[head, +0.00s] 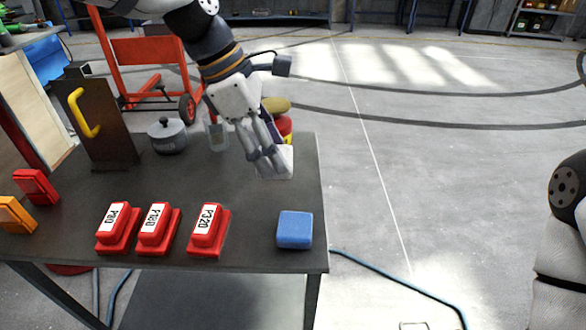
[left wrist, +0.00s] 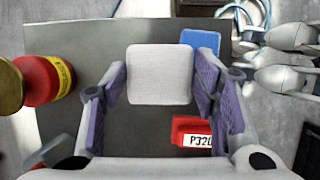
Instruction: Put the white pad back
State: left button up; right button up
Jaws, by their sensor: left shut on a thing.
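My left gripper (head: 266,160) is shut on the white pad (head: 284,168), above the right side of the dark table (head: 245,185). In the left wrist view the white pad (left wrist: 160,75) sits between the two fingers of my left gripper (left wrist: 163,85). The fingers hide part of it in the head view, and I cannot tell how high above the tabletop it is. A blue pad (head: 294,230) lies near the table's front right corner, and also shows in the left wrist view (left wrist: 201,42).
Red blocks labelled P80 (head: 117,231), P180 (head: 158,231) and P320 (head: 208,232) stand along the front. A lidded pot (head: 167,136), a glass (head: 217,137) and a red jar with a gold lid (left wrist: 42,80) stand at the back. The table's middle is clear.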

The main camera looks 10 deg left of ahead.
pick_arm(q)
jog(key=w+f, duration=0.2)
jog(key=w+d+f+b, duration=0.1)
jog(key=f, duration=0.1)
jog(key=w+f, duration=0.2)
jog(key=shift+w+d+f+b, duration=0.25)
jog(key=shift+w+d+b, duration=0.05)
jog(key=shift+d, duration=0.05)
jog(key=f, duration=0.3)
jog(key=shift+w+d+f, duration=0.1)
jog(key=shift+w+f, duration=0.2)
jog(key=shift+w, duration=0.05)
jog(key=shift+c, duration=0.4)
pick_arm(e)
jog(key=shift+g, duration=0.7)
jog(key=s+f, duration=0.3)
jog(key=shift+s+f, duration=0.2)
jog(key=shift+s, duration=0.05)
pick_arm(q)
jog(key=o, duration=1.1)
